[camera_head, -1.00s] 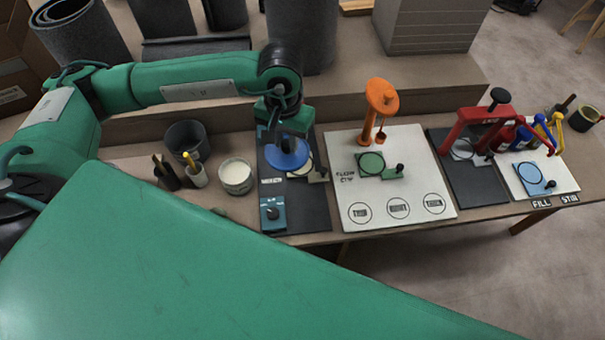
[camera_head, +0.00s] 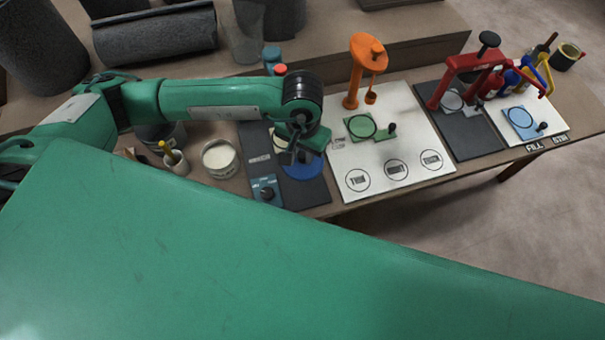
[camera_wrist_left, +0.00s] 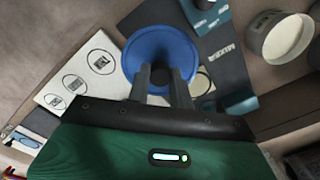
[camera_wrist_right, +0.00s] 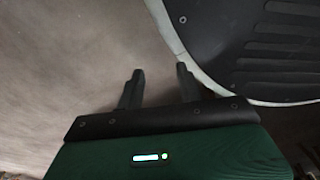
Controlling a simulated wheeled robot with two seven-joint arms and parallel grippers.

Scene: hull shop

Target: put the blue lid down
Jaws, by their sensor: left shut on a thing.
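The blue lid (camera_head: 303,170) is a round disc with a raised middle, over the right part of the dark mixer mat (camera_head: 312,193). My left gripper (camera_head: 299,155) is above it; in the left wrist view its two fingers (camera_wrist_left: 162,80) are shut on the knob of the blue lid (camera_wrist_left: 142,52). I cannot tell if the lid touches the mat or hovers. My right gripper (camera_wrist_right: 158,82) is open and empty over bare floor.
A teal knob block (camera_head: 266,190) sits at the mat's front. A white jar (camera_head: 219,158) and a cup of tools (camera_head: 176,161) stand left. A white board (camera_head: 384,181) with an orange stand (camera_head: 357,80) lies right; a red frame (camera_head: 462,75) stands beyond.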

